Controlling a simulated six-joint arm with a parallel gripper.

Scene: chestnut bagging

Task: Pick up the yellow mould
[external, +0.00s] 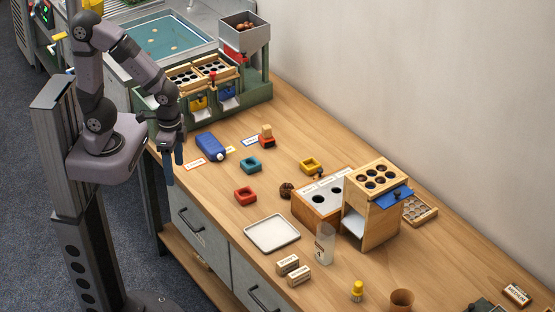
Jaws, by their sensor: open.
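The yellow mould (311,165) is a small square block with a hollow in its top. My gripper (173,162) hangs at the table's left edge, pointing down, open and empty. It is well to the left of the yellow mould and apart from it. A teal mould (250,165) and a red mould (245,195) of similar shape lie between them.
A blue bottle (211,146) lies near my gripper. A white tray (272,233) is at the front. The table behind the mould is clear.

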